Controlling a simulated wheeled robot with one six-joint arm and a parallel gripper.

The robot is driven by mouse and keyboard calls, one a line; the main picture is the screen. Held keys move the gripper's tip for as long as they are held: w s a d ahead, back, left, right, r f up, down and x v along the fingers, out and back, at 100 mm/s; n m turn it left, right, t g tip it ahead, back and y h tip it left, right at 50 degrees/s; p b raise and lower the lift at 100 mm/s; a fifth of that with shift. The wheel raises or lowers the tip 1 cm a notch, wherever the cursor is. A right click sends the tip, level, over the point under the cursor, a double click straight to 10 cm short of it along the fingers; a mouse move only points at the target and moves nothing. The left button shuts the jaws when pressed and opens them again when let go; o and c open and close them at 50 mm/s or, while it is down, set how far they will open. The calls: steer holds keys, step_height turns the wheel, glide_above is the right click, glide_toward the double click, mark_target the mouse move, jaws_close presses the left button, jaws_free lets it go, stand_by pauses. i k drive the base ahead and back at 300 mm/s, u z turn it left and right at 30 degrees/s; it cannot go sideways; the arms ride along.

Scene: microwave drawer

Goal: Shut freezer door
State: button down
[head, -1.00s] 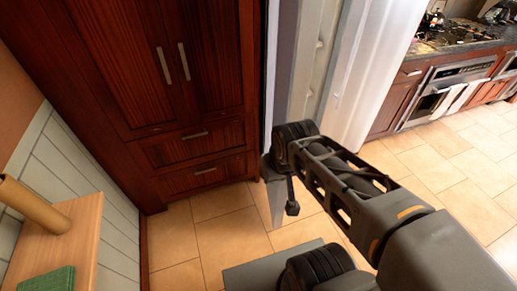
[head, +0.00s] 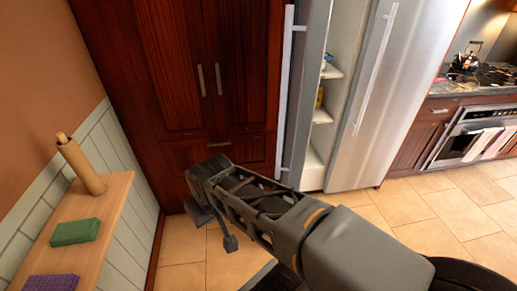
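The open freezer compartment (head: 331,110) shows white shelves with a few small items, right of the door. My arm reaches from the lower right toward the cabinet, its far joint in front of the cabinet's lower drawers. My gripper (head: 230,242) seems to be the small dark part below that joint, left of the door. Its fingers cannot be made out, and no contact with the door shows.
The silver fridge door (head: 400,85) right of the compartment looks shut. A stove and oven (head: 470,138) stand at the far right. A wooden table (head: 88,235) with a brown roll (head: 80,165), a green block and a purple block is at the left. Tiled floor is clear at right.

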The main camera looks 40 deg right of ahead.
mark_target(315, 16)
steer(key=u, duration=0.15)
steer(key=i, duration=1)
steer(key=z, duration=0.6)
